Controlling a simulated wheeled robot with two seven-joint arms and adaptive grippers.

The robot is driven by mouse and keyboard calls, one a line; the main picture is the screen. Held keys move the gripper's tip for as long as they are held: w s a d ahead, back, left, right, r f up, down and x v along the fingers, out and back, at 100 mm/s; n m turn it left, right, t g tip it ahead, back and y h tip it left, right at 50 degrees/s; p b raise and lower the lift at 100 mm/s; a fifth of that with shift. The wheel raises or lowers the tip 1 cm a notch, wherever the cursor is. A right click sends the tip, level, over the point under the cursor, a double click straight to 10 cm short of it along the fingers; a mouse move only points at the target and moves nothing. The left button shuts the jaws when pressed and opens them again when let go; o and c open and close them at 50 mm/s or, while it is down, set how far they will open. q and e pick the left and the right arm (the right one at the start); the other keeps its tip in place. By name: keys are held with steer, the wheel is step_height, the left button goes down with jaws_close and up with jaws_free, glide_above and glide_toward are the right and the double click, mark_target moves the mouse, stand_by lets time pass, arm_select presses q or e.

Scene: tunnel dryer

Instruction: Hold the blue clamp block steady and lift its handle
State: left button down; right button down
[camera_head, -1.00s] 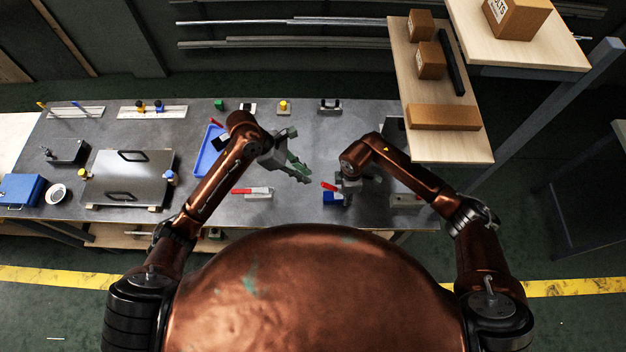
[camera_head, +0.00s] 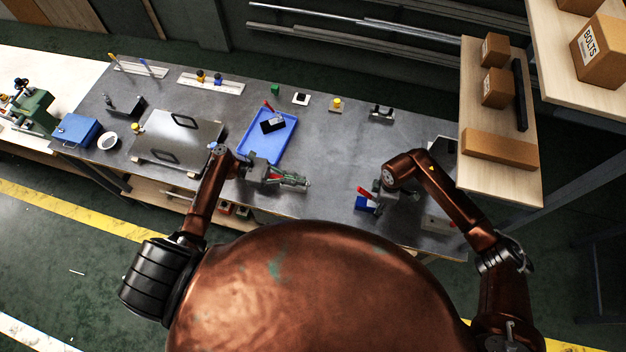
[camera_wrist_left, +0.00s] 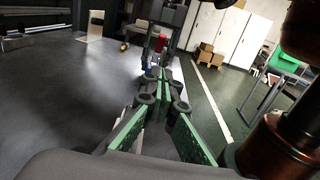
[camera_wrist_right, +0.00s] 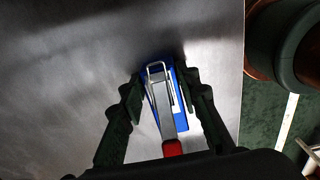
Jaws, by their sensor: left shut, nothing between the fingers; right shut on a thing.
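The blue clamp block (camera_head: 365,205) sits near the front edge of the dark bench, with its red handle (camera_head: 366,191) tilted up. My right gripper (camera_head: 377,190) is at the block. In the right wrist view the block (camera_wrist_right: 157,97) lies between the two dark fingers, which are shut on it; its metal lever and red grip (camera_wrist_right: 172,148) point toward the camera. My left gripper (camera_head: 302,182) is shut and empty, to the left of the block, pointing toward it. In the left wrist view the red handle (camera_wrist_left: 160,42) rises just beyond the fingertips, apart from them.
A blue tray (camera_head: 265,150) holding a dark part lies behind my left gripper. A metal plate with black handles (camera_head: 175,142) is further left. Several small fixtures line the back edge. A wooden shelf with cartons (camera_head: 485,165) stands at the right.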

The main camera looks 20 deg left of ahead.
arm_select(q)
glide_toward(370, 197)
steer(key=d, duration=0.1)
steer(key=d+r, duration=0.1)
steer(key=d, duration=0.1)
steer(key=shift+w+r, duration=0.25)
steer(key=shift+w, duration=0.15)
